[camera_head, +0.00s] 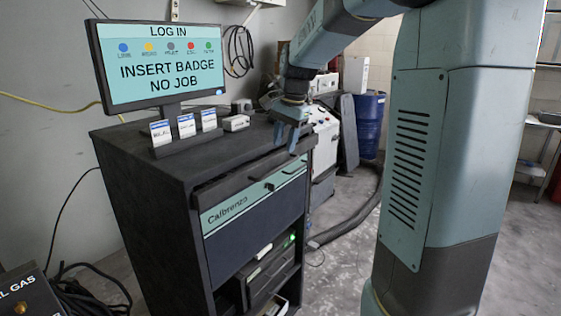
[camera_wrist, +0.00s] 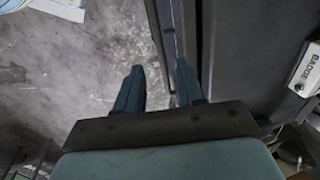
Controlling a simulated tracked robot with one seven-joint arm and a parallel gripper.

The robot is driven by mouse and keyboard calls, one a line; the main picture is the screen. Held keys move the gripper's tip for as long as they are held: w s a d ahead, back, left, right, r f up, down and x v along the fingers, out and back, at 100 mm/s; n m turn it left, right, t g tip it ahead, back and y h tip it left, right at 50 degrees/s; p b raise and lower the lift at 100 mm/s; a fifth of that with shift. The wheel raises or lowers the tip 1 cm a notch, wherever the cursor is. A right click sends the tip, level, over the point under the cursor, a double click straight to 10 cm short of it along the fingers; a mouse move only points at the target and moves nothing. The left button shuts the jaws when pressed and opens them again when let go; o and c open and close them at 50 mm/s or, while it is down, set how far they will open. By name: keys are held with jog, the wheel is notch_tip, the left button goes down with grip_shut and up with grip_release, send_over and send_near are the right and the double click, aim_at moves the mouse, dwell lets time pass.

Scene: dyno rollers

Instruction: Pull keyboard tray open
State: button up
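My gripper (camera_head: 289,142) points down near the right end of this lip, by the cabinet's top front corner. In the wrist view my gripper (camera_wrist: 158,68) has its two blue fingers apart with nothing clearly held. A narrow dark strip (camera_wrist: 158,35) runs beyond and between the fingertips. I cannot tell whether they touch the lip.
A log-in monitor (camera_head: 163,65), several small cards and a white badge box (camera_head: 236,123) stand on the cabinet top; the box also shows in the wrist view (camera_wrist: 310,70). A blue barrel (camera_head: 369,125) and a black hose (camera_head: 352,222) are behind right. Floor before the cabinet looks clear.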

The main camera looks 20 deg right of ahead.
aim_at(281, 167)
jog(key=f, duration=0.4)
jog(key=w+f, duration=0.1)
jog(key=f, duration=0.1)
jog(key=shift+a+f, duration=0.35)
jog(key=shift+f, duration=0.05)
grip_shut()
dwell(0.4)
